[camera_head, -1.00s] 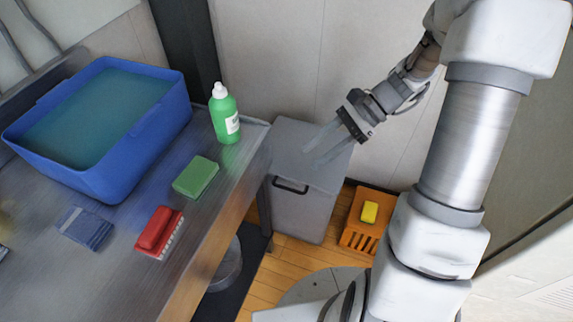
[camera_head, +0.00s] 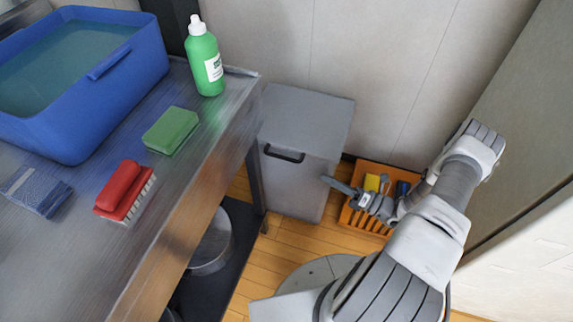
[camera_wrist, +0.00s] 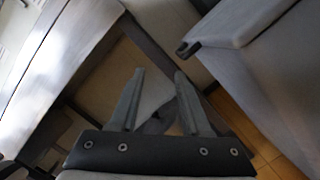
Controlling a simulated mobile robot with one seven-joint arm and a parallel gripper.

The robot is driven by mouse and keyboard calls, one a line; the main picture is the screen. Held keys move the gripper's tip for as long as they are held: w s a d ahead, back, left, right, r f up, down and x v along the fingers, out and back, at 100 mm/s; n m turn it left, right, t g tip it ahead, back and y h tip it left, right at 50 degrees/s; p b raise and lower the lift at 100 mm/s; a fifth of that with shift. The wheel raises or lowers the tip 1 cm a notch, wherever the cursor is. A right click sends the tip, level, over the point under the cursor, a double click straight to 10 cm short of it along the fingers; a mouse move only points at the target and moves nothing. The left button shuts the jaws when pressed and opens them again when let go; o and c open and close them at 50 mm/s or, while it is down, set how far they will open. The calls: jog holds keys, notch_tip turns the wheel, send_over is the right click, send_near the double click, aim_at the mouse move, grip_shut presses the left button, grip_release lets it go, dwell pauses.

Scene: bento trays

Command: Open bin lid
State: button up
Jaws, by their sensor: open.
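The grey bin (camera_head: 302,125) stands on the floor beside the counter, its flat lid (camera_head: 308,112) shut. A black bar handle (camera_head: 284,154) is on its front, near the top. My gripper (camera_head: 328,181) is low in front of the bin's right side, to the right of the handle and apart from it. In the wrist view my gripper (camera_wrist: 158,76) is open, with nothing between its two fingers. There the bin (camera_wrist: 255,60) fills the right side, with the dark handle end (camera_wrist: 188,47) ahead and right of the fingertips.
An orange crate (camera_head: 352,220) with a yellow block (camera_head: 372,182) stands on the floor behind my wrist. The steel counter (camera_head: 190,170) on the left holds a blue tub (camera_head: 95,120), a green bottle (camera_head: 205,62), a green sponge (camera_head: 171,130) and a red brush (camera_head: 122,188).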

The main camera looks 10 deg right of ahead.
aim_at(286, 159)
notch_tip(286, 159, down, 6)
jog(key=r+m+t+h+b, duration=0.1)
jog(key=m+t+h, duration=0.1)
jog(key=m+t, duration=0.15)
jog(key=shift+g, duration=0.35)
jog(key=b+x, duration=0.2)
jog(key=x, duration=1.4)
jog(key=shift+a+f+b, duration=0.1)
jog(key=shift+a+b, duration=0.1)
jog(key=shift+b, duration=0.15)
grip_shut()
